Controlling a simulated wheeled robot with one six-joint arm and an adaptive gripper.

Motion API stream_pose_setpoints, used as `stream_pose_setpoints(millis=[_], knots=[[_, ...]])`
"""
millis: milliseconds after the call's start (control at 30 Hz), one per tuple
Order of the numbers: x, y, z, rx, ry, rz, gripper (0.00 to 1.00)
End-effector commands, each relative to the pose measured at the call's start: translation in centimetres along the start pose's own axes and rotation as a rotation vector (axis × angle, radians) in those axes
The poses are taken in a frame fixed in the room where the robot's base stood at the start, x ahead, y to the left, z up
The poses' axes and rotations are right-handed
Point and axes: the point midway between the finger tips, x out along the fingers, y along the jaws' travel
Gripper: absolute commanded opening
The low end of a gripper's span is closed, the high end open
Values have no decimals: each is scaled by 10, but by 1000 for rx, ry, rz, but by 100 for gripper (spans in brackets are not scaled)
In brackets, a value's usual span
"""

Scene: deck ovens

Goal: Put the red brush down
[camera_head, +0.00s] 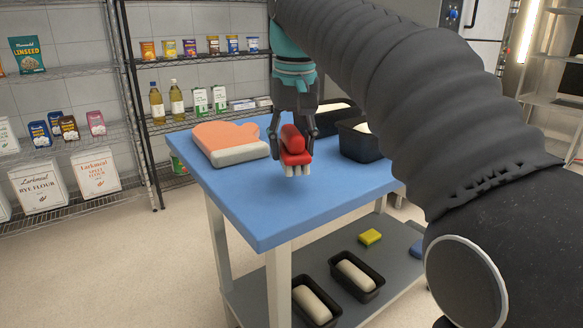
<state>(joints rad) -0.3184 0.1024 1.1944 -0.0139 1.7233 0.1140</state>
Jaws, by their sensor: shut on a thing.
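The red brush (293,150) has a red body and pale bristles pointing down. My gripper (298,145) is shut on it, with a finger on either side. The brush is over the near part of the blue table top (258,213). Its bristles look close to the surface, but I cannot tell whether they touch it.
An orange and white oven mitt (222,140) lies on the table left of the brush. Black loaf tins (362,143) stand behind right. Bare blue surface lies in front. The lower shelf (300,262) holds tins and a yellow item (370,237). Wire racks (80,68) stand behind.

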Motion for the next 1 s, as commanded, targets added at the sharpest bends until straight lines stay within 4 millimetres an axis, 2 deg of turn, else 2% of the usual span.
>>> stream_pose_setpoints(millis=[367, 800, 833, 900, 1000], knots=[[39, -2, 5, 0, -1, 0, 4], [45, -2, 6, 0, 0, 0, 4], [44, -2, 5, 0, 0, 0, 57], [44, -2, 5, 0, 0, 0, 74], [44, -2, 5, 0, 0, 0, 74]])
